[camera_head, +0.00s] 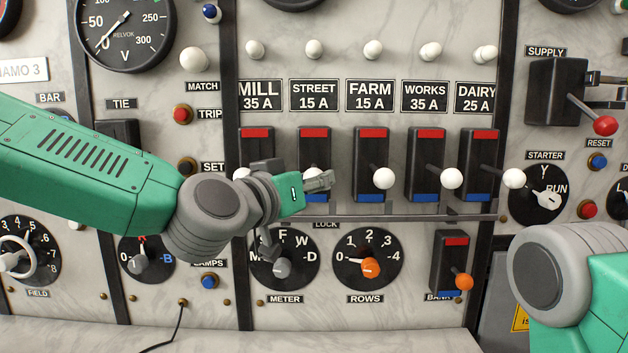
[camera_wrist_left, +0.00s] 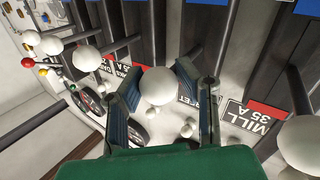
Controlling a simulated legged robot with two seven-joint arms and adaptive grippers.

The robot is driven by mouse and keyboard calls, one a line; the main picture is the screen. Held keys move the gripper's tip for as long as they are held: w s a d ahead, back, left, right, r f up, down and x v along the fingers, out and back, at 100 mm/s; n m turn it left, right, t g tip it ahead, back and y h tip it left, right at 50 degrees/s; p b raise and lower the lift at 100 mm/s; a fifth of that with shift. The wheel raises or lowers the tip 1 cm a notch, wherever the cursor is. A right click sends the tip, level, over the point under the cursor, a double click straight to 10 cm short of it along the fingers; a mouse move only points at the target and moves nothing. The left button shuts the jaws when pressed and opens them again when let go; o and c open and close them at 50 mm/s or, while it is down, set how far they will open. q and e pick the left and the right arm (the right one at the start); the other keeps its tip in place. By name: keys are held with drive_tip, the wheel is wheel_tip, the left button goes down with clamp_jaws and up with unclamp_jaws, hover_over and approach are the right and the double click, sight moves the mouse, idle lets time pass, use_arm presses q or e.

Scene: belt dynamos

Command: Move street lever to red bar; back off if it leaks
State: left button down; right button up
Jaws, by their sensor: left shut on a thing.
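The street lever's housing (camera_head: 314,150) stands under the STREET 15 A plate (camera_head: 314,95), with a red bar (camera_head: 314,132) at its top and a blue bar at its foot, partly covered. The STREET plate shows partly behind the jaws there. My right arm shows at the lower right, its gripper out of view.
The mill knob (camera_head: 241,174) is close left of my left wrist, and the farm knob (camera_head: 383,178) is right of my fingertips. Works (camera_head: 451,178) and dairy (camera_head: 513,178) levers follow. A dark lock rail (camera_head: 420,217) runs below. The METER dial (camera_head: 282,268) is beneath my wrist.

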use_arm(q)
drive_tip(key=shift+r, duration=0.1)
drive_tip(key=r+g+p, duration=0.1)
drive_tip(key=r+p, duration=0.1)
drive_tip(key=p, duration=0.2)
drive_tip(key=r+n+g+p, duration=0.1)
drive_tip(key=p, duration=0.3)
drive_tip(key=shift+w+r+y+p, duration=0.2)
drive_tip(key=shift+r+y+p, duration=0.15)
drive_tip(key=shift+r+y, duration=0.05)
drive_tip(key=shift+w+r+p, duration=0.2)
drive_tip(key=shift+r+p, duration=0.25)
drive_tip(key=shift+r, duration=0.15)
drive_tip(key=shift+w+a+r+p, duration=0.1)
drive_tip(key=shift+w+r+p, duration=0.15)
drive_tip(key=shift+r, duration=0.3)
drive_tip(key=shift+w+a+r+p, duration=0.15)
drive_tip(key=shift+w+r, duration=0.15)
drive_tip(key=shift+r, duration=0.25)
drive_tip(key=shift+d, duration=0.1)
